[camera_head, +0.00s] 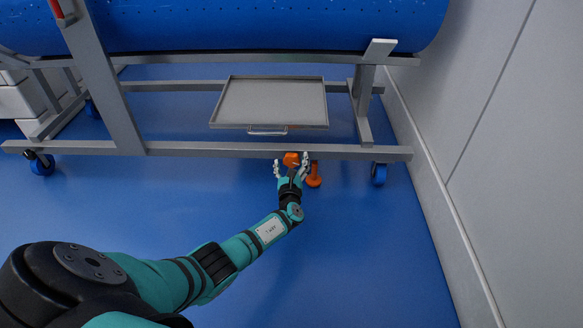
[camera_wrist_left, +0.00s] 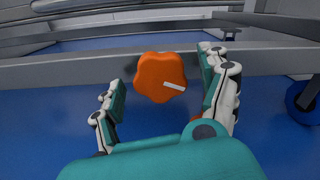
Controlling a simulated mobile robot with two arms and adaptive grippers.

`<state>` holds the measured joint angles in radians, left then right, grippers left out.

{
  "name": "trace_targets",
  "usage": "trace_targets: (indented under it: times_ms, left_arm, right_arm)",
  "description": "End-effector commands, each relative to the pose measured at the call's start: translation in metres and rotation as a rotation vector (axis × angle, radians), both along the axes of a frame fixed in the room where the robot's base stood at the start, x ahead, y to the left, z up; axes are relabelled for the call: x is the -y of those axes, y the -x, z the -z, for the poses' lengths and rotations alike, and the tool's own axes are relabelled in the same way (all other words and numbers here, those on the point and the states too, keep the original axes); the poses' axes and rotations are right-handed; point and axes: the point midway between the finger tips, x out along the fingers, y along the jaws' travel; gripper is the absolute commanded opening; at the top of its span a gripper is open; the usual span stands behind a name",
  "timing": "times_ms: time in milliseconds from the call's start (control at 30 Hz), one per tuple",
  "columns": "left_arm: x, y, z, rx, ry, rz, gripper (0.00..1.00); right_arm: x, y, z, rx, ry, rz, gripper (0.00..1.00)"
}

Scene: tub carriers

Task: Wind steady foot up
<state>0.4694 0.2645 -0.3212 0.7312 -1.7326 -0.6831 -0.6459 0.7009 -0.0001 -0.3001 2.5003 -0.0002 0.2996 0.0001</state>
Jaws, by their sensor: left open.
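The steady foot (camera_head: 315,176) is orange, with a stem and round pad below the grey frame's lower rail, near its right caster. Its orange lobed knob (camera_head: 291,159) sits at the front of that rail. In the left wrist view the knob (camera_wrist_left: 160,77) has a white mark pointing to its lower right. My left gripper (camera_head: 291,165) is open in front of the knob, with one finger to each side; in the wrist view (camera_wrist_left: 165,95) the fingers stand apart from it. Whether the pad touches the floor I cannot tell. My right gripper is not in view.
A blue tub (camera_head: 230,25) lies on the grey frame (camera_head: 200,149). A grey tray (camera_head: 270,103) with a handle hangs above the rail. Blue casters (camera_head: 378,174) stand at the frame's corners. A pale wall (camera_head: 480,130) is at right. The blue floor in front is clear.

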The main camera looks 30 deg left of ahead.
Motion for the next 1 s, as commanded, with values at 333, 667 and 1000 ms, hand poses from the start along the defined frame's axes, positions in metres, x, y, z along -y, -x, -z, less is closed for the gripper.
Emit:
trace_targets:
  times_ms: [333, 667, 1000]
  left_arm:
    - [-0.0008, -0.0014, -0.0009, 0.0, 0.0, 0.0, 0.69]
    - [-0.0007, -0.0011, -0.0007, 0.001, -0.001, 0.0, 0.26]
    - [-0.0003, -0.0012, -0.0011, -0.02, -0.035, 0.001, 0.21]
  right_arm:
    - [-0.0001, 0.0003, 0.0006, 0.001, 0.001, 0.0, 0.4]
    - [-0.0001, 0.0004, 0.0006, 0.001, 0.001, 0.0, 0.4]
    - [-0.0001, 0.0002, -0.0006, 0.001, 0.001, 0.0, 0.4]
